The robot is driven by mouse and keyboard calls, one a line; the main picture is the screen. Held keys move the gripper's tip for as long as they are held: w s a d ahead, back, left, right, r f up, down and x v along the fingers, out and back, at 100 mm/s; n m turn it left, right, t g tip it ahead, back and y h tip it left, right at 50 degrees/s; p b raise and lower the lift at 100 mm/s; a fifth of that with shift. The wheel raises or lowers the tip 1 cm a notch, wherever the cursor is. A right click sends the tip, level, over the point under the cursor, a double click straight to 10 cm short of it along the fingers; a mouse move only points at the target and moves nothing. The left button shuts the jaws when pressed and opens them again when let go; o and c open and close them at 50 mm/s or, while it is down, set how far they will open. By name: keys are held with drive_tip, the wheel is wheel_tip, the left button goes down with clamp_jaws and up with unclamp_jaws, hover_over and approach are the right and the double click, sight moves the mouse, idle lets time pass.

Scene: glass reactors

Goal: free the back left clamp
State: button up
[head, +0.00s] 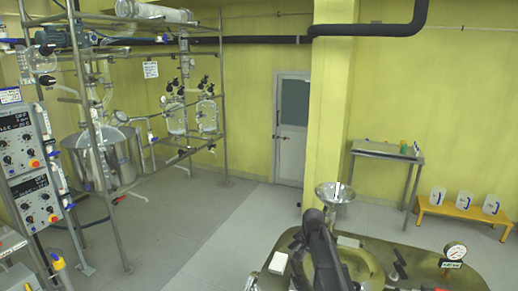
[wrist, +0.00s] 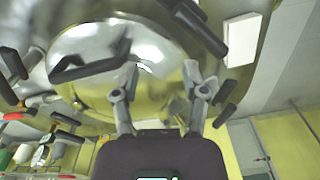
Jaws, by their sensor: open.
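In the wrist view my gripper (wrist: 167,85) is open, with nothing between its two grey fingers. Behind the fingers is a shiny, brass-tinted domed lid (wrist: 150,55). Black clamp handles surround it: a long one (wrist: 95,62) at the left, a large one (wrist: 195,25) at upper right, and smaller ones at the left edge (wrist: 12,62) and right (wrist: 225,102). I cannot tell which is the back left clamp. In the head view the brass-coloured vessel (head: 362,268) is at bottom centre, partly covered by my dark arm, and my gripper cannot be made out.
A metal funnel (head: 335,193) stands behind the vessel, and a dial gauge (head: 455,252) to its right. A white block (head: 278,262) sits left of my arm. A framed glass reactor (head: 105,155) and control panels (head: 28,150) stand left. Grey floor between is clear.

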drive_tip(key=s+a+n+b, duration=0.1)
drive_tip(key=s+n, duration=0.6)
drive_tip(key=s, duration=1.3)
wheel_tip(320, 180, down, 10)
drive_tip(key=s+b, duration=0.2)
drive_tip(key=b, duration=0.7)
drive_tip(key=shift+a, duration=0.15)
drive_tip(key=shift+s, duration=0.1)
